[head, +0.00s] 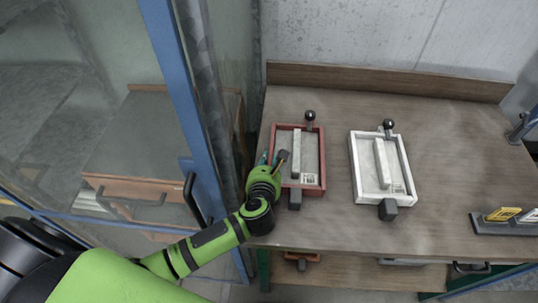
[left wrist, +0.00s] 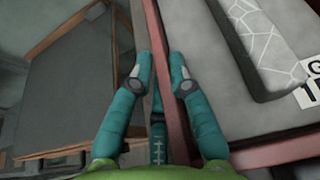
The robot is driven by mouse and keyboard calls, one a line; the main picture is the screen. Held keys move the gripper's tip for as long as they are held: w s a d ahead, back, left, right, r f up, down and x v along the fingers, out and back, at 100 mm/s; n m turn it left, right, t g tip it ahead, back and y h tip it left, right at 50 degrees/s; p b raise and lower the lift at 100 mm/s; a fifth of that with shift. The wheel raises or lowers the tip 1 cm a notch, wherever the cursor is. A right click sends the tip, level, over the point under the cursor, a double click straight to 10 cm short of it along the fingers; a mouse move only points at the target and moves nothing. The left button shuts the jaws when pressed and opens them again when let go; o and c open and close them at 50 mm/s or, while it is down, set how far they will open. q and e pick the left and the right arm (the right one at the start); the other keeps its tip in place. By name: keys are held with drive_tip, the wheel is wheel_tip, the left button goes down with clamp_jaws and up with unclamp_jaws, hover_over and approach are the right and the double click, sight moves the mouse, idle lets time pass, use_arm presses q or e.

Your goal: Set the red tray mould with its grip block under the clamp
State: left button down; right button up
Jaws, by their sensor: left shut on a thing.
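The red tray mould (head: 323,160) lies flat on the wooden tabletop, with a pale bar inside and a printed label in its front right corner. A dark block (head: 295,200) sticks out at its front edge, and a black ball knob (head: 309,116) stands at its back. My left gripper (head: 279,158) is at the mould's left side. In the left wrist view the fingers (left wrist: 159,72) are shut on the red side wall, one on each side of it. I cannot make out the clamp for sure. My right gripper is not in view.
A white tray mould (head: 354,165) of the same form lies to the right. A dark holder with yellow and white tags (head: 505,220) is at the right. A blue fixture (head: 522,127) shows at the right edge. A blue-framed glass panel (head: 176,90) stands close left of my forearm.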

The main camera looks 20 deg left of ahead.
use_arm(q)
drive_tip(key=shift+w+r, duration=0.1)
drive_tip(key=shift+r, duration=0.15)
drive_tip(key=c, duration=1.4)
unclamp_jaws()
drive_tip(key=shift+f, duration=0.25)
drive_tip(key=shift+c, duration=0.2)
drive_tip(key=shift+s, duration=0.2)
drive_tip(key=shift+s+d+r, duration=0.1)
drive_tip(key=shift+s+d, duration=0.1)
drive_tip(key=shift+s, duration=0.2)
drive_tip(key=b+v, duration=0.2)
drive_tip(key=v, duration=0.8)
drive_tip(key=shift+s+r+b, duration=0.1)
drive_tip(key=shift+r+b, duration=0.05)
drive_tip(key=shift+b, duration=0.2)
drive_tip(key=shift+s+d+r, duration=0.1)
drive_tip(key=shift+s+r, duration=0.15)
drive_tip(key=shift+s, duration=0.15)
